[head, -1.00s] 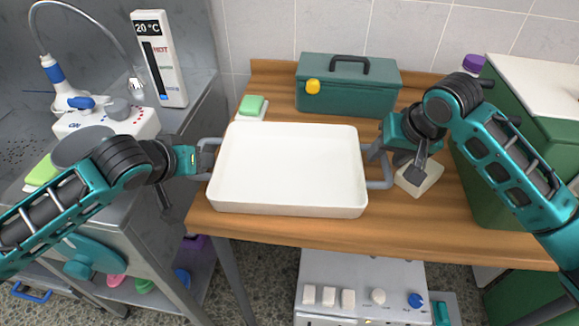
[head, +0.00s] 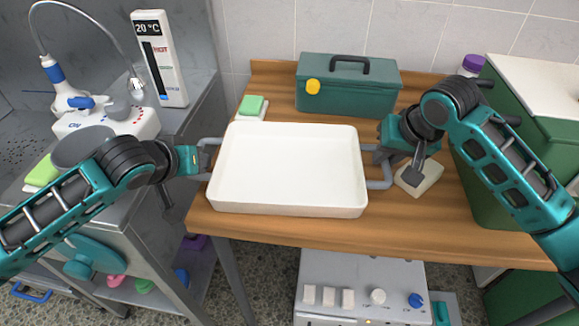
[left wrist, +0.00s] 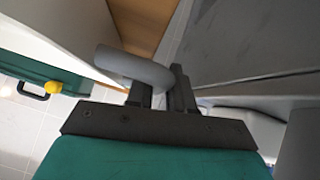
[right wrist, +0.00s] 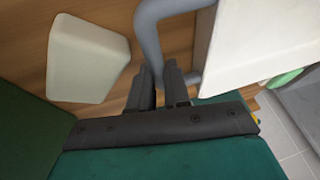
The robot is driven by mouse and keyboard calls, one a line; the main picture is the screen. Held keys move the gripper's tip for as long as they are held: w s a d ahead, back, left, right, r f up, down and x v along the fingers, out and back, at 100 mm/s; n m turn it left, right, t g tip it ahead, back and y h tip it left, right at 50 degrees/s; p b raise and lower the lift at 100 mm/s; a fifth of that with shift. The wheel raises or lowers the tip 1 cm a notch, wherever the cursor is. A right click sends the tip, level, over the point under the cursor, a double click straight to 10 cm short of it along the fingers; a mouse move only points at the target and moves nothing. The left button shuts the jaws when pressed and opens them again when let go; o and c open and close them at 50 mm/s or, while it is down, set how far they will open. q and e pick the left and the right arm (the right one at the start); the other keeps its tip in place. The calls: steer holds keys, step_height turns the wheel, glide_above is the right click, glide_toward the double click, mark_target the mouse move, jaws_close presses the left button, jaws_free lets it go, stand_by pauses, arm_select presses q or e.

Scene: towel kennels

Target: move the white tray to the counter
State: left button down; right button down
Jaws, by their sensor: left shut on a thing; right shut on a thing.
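The white tray (head: 288,168) is empty and has a grey loop handle at each short side. It is at the front of the wooden counter (head: 330,236) in the head view; I cannot tell whether it rests on the wood or hangs just above it. My left gripper (head: 205,160) is shut on the tray's left handle (left wrist: 134,68). My right gripper (head: 378,155) is shut on the tray's right handle (right wrist: 148,32). The tray looks about level. The fingertips are partly hidden by the handles in the head view.
A green toolbox (head: 348,86) stands behind the tray. A green-and-white sponge (head: 252,106) lies at the back left. A pale block (head: 419,178) lies under my right gripper. A green cabinet (head: 520,140) borders the right, and a steel sink unit (head: 150,160) the left.

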arm_select(q)
steer(key=shift+r, duration=0.1)
arm_select(e)
steer(key=shift+r, duration=0.15)
stand_by(0.3)
